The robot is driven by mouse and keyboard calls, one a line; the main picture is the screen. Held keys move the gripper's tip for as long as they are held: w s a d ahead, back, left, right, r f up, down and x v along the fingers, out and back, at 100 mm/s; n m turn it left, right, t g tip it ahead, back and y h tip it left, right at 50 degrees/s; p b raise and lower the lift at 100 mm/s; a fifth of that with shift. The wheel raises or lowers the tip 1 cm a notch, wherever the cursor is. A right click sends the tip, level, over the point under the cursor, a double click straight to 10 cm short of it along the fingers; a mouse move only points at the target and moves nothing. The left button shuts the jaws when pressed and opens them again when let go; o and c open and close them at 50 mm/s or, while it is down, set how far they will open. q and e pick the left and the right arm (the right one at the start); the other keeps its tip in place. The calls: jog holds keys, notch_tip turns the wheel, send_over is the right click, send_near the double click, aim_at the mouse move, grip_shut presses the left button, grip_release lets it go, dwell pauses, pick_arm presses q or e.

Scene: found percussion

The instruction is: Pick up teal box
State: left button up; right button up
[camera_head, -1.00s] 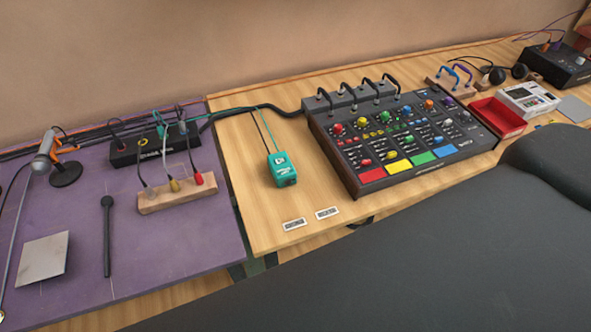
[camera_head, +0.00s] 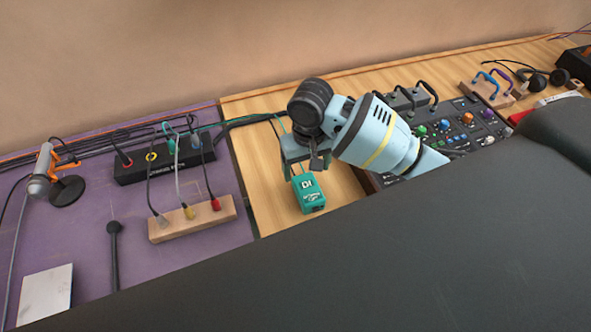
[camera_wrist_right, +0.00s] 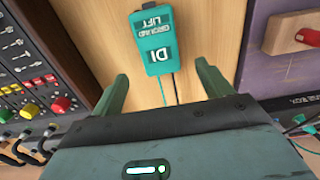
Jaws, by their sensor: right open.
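The teal box (camera_head: 308,194), marked "DI", lies on the wooden table near the purple mat's right edge, with cables leaving its back end. It also shows upside down in the right wrist view (camera_wrist_right: 155,40), beyond the fingertips. My right gripper (camera_head: 302,172) reaches over the table at the back end of the box. In the right wrist view its two fingers (camera_wrist_right: 162,80) are spread apart with nothing between them but table and the box's cables. The box lies just ahead of the gap between them. My left gripper is not in view.
A mixer with coloured knobs (camera_head: 465,125) stands right of the box, partly behind my right arm. On the purple surface (camera_head: 85,225) left of it are a wooden block with plugs (camera_head: 192,221), a black cable box (camera_head: 140,172) and a microphone (camera_head: 42,170).

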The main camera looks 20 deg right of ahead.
aim_at(306, 182)
jog(key=shift+w+d+r, duration=0.1)
jog(key=shift+w+r, duration=0.05)
jog(key=shift+r, duration=0.05)
jog(key=shift+s, duration=0.35)
jog(key=shift+f, duration=1.35)
notch_tip(306, 182, down, 5)
jog(key=shift+w+r, duration=0.1)
jog(key=shift+w, duration=0.05)
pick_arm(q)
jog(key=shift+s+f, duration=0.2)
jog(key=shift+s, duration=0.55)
